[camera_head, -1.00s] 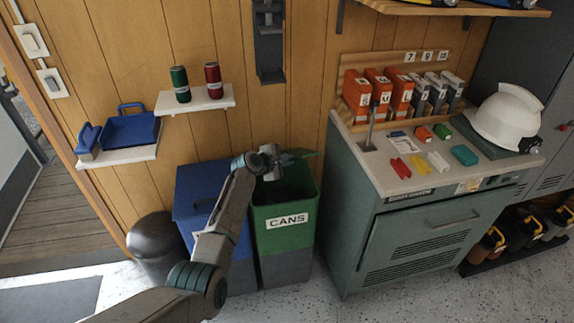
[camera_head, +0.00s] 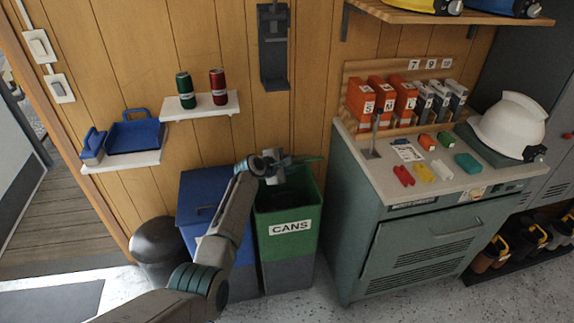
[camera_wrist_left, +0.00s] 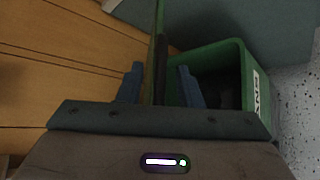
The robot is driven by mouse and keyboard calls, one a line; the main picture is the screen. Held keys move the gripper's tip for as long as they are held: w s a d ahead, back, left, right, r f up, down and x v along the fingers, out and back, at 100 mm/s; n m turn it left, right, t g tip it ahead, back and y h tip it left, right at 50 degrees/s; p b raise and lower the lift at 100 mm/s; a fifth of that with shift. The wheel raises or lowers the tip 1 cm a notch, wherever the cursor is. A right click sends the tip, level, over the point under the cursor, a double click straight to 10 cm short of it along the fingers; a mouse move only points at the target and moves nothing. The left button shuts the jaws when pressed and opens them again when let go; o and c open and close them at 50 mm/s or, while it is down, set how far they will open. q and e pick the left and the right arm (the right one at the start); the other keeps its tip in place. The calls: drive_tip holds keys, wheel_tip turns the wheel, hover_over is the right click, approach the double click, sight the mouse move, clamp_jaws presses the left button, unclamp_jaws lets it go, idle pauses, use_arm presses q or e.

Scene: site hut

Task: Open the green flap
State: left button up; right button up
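The green bin (camera_head: 288,250) with a "CANS" label stands on the floor against the wooden wall, and its mouth is open. Its green flap (camera_head: 312,159) is raised at the back of the mouth. In the left wrist view the flap (camera_wrist_left: 153,45) shows nearly edge-on, as a thin strip between my fingers. My left gripper (camera_head: 283,161) is over the bin's back edge. In its wrist view the left gripper (camera_wrist_left: 160,85) has its two blue fingers apart, one on each side of the flap, with gaps visible. My right gripper is not in view.
A blue bin (camera_head: 196,190) stands left of the green one, behind my left arm. A grey-green cabinet (camera_head: 400,255) stands close on the right. Above are a white shelf (camera_head: 205,108) with two cans and a dark wall bracket (camera_head: 273,60). Floor in front is clear.

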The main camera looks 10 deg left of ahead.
use_arm(q)
drive_tip(key=v, duration=1)
drive_tip(key=shift+s+a+r+b, duration=0.2)
drive_tip(key=shift+s+b, duration=0.1)
drive_tip(key=shift+c, duration=0.3)
